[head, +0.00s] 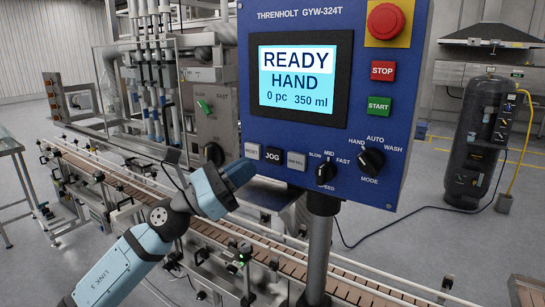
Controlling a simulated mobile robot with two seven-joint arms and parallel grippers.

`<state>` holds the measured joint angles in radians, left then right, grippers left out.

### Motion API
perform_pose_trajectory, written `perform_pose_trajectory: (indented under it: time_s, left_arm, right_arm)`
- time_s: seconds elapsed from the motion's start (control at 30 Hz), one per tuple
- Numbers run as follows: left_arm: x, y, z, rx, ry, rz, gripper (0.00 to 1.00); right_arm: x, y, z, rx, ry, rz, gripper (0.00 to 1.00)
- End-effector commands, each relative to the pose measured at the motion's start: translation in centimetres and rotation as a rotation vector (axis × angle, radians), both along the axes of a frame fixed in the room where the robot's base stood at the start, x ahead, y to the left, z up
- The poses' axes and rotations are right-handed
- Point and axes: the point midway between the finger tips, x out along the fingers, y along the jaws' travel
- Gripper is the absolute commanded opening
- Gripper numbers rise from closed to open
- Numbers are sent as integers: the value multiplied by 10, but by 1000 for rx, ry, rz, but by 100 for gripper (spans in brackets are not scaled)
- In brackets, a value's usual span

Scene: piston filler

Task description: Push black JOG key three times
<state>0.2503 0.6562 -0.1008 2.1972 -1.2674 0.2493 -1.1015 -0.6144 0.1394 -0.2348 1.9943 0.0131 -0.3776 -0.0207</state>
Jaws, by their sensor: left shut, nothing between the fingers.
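The black JOG key (272,154) sits low on the blue control panel (225,5), between two grey keys. Its label is readable and nothing covers it. My left gripper (250,168) is at the end of the blue-grey arm, just below and left of the JOG key. It is shut and empty; its fingertips are small and mostly hidden by the wrist. I cannot tell whether it touches the panel. The display (297,78) reads READY, HAND, 0 pc, 350 ml. My right gripper is not in view.
The grey RESET key (252,151) and another grey key (295,160) flank JOG. The speed knob (326,172), mode knob (371,162), red STOP (383,71), green START (378,106) and red emergency button (386,21) are nearby. A conveyor (350,293) runs below.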

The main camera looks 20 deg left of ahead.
Motion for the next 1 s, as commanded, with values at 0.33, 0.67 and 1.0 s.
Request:
perform_pose_trajectory:
  time_s: [0.33, 0.67, 1.0]
  left_arm:
    - [0, 0, 0, 0, 0, 0, 0]
    - [-5, 1, 2, 67, -10, 3, 0]
    - [-30, 3, 5, 412, -59, 4, 0]
  right_arm:
    - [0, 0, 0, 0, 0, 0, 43]
    - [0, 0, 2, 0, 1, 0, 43]
    - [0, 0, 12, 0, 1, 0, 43]
